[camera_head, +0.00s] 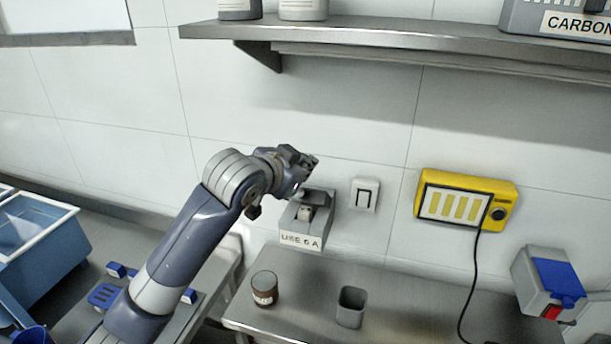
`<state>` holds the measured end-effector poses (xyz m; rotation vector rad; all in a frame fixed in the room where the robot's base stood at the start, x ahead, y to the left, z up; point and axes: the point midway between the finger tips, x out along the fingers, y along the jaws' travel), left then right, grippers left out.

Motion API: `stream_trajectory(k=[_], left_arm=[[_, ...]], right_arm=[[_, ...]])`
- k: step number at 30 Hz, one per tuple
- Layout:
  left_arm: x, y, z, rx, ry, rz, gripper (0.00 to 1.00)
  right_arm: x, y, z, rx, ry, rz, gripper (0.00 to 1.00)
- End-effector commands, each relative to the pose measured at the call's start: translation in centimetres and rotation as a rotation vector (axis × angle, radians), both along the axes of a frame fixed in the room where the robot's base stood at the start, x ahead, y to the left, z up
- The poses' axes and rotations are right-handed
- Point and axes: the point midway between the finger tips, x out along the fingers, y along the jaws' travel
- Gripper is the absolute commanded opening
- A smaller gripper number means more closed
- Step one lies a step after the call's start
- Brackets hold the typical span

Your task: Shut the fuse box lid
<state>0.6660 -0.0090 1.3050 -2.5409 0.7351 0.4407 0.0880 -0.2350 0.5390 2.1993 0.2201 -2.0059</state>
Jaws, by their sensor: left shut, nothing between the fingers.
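The fuse box (293,236) is a small grey box on the wall, left of the wall switch. Its front carries a white label reading "USE 6 A", the start hidden or cut off. Its front is partly open, and a light fitting (305,213) shows inside. A grey panel at its top, seemingly the raised lid (322,198), is partly behind my gripper. My left gripper (303,176) is shut and empty, right at the upper edge of the box. I cannot tell whether it touches the lid. My right gripper is out of view.
A white wall switch (364,195) and a yellow panel (465,200) with a hanging cable are right of the box. Below, a steel table (400,316) holds a brown jar (265,288) and a grey cup (350,307). A steel shelf (400,38) runs above.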

Motion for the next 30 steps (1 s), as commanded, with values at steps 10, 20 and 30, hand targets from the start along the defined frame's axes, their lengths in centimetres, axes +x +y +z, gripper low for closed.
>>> stream_trajectory(k=[10,20,30], left_arm=[[4.5,-2.4,-2.1,-0.001,0.003,0.001,0.00],[3.9,-0.7,-4.6,0.001,0.000,0.001,0.00],[3.5,-0.2,-5.4,-0.001,-0.001,0.000,0.00]], right_arm=[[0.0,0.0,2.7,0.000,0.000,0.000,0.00],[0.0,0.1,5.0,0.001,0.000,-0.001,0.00],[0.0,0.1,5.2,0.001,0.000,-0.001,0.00]])
